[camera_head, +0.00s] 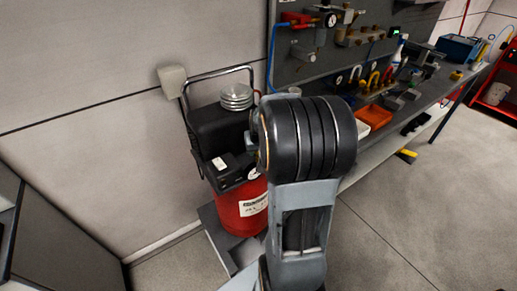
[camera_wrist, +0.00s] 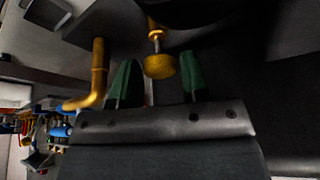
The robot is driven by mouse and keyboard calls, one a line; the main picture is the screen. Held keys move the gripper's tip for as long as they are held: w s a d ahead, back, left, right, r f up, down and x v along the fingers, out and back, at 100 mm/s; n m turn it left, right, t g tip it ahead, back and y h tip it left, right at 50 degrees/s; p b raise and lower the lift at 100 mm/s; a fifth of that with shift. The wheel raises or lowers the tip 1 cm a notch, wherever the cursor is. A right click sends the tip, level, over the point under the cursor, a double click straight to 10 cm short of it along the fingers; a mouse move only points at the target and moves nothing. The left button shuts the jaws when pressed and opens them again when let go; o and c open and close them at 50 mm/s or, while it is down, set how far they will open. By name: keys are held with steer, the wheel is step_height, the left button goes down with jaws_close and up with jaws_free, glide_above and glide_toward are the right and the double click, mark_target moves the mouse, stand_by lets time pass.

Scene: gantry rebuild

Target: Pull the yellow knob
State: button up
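The yellow knob (camera_wrist: 160,66) hangs on a short brass stem in the wrist view, under a dark body. My gripper (camera_wrist: 159,58) is open, with its two green fingers apart on either side of the knob. Gaps show between the knob and both fingers in the picture. I cannot tell how deep the knob sits between them. In the head view my arm hides the gripper and the knob, in front of a red and black air compressor (camera_head: 240,208).
A bent brass pipe (camera_wrist: 98,75) stands left of the left finger in the wrist view. In the head view, a workbench (camera_head: 452,88) with tools and an orange bin (camera_head: 374,116) runs along the right. The floor (camera_head: 400,215) at the lower right is clear.

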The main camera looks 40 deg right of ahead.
jaws_close()
steer(key=shift+r, duration=0.75)
steer(key=shift+o, duration=1.7)
jaws_free()
steer(key=v, duration=1.3)
steer(key=shift+s+r, duration=0.2)
steer(key=shift+r, duration=0.15)
steer(key=s+a+f+n+y, duration=0.1)
steer(key=s+a+f+n, duration=0.1)
steer(key=a, duration=0.7)
steer(key=s+a+f+n+y, duration=0.1)
steer(key=s+a+f+n, duration=0.2)
steer(key=s+a, duration=0.3)
steer(key=a+f, duration=0.1)
steer(key=a, duration=0.2)
steer(key=shift+a+f, duration=0.3)
